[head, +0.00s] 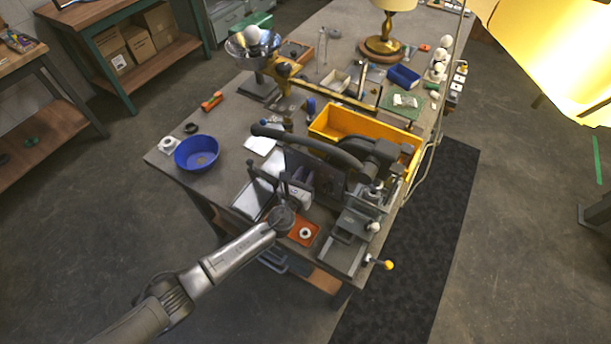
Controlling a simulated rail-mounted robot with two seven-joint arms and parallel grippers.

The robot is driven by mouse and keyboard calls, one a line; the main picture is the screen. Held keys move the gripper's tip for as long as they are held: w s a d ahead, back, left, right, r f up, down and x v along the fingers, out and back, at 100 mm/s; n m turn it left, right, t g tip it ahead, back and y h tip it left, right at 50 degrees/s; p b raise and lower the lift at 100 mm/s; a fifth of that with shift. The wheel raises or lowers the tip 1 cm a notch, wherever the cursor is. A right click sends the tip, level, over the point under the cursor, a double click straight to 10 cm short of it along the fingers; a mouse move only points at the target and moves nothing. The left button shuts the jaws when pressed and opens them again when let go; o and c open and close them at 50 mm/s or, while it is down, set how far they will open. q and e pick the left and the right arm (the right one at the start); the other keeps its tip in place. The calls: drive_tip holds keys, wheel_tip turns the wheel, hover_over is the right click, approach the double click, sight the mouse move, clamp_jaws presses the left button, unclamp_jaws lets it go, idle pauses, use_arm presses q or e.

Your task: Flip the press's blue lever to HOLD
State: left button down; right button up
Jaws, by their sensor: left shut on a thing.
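The press (385,160) is a dark machine on the near right part of the workbench, with a long curved black handle (310,143) reaching left. A small dark-blue upright part (311,105) shows behind the handle; I cannot tell whether it is the blue lever. No lever position or HOLD mark is readable. My left gripper (278,190) is at the bench's near edge, left of the press. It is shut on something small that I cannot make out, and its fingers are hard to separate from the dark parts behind. My right gripper is not in view.
A yellow bin (345,122) stands behind the press. A blue bowl (197,153) sits at the bench's left, and an orange tray (304,233) lies close to my left wrist. A yellow-knobbed rod (387,264) sticks out at the near right. A large bright yellow shape (560,50) fills the upper right.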

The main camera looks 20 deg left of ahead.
sight(295, 162)
use_arm(q)
drive_tip(key=shift+f, duration=0.15)
drive_tip(key=a+n, duration=0.1)
drive_tip(key=n, duration=0.2)
drive_tip(key=a+n, duration=0.2)
drive_tip(key=n, duration=0.1)
drive_tip(key=w+a+n+g, duration=0.1)
drive_tip(key=a+n, duration=0.1)
drive_tip(key=n, duration=0.2)
drive_tip(key=shift+a+h, duration=0.1)
drive_tip(key=shift+h, duration=0.3)
drive_tip(key=shift+a, duration=0.1)
drive_tip(key=shift+a+n, duration=0.1)
drive_tip(key=shift+n, duration=0.3)
